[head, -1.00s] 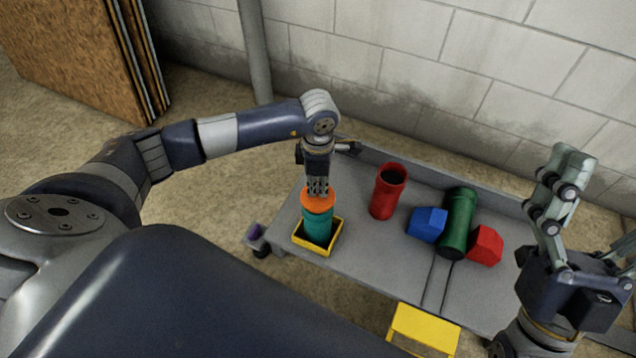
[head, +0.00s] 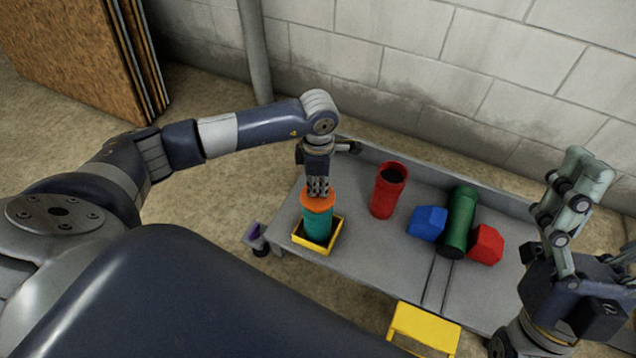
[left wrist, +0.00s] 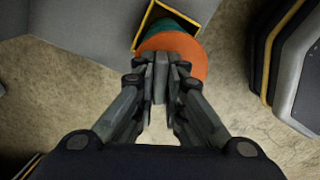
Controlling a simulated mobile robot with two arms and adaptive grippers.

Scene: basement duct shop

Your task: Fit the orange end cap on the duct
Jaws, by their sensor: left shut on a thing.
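The orange end cap (head: 318,203) is at the top end of the teal duct (head: 318,225). The duct stands in a yellow square holder (head: 306,246) on the grey cart. My left gripper (head: 318,190) points down from above and is shut on the cap. In the left wrist view the cap (left wrist: 190,50) lies beyond the fingertips, with a sliver of teal duct (left wrist: 172,22) behind it. The cap hides the joint, so I cannot tell how far it is seated. My right gripper (head: 592,205) is raised at the right, fingers up, open and empty.
A yellow step (head: 425,328) is in front. A block wall (head: 440,80) rises behind.

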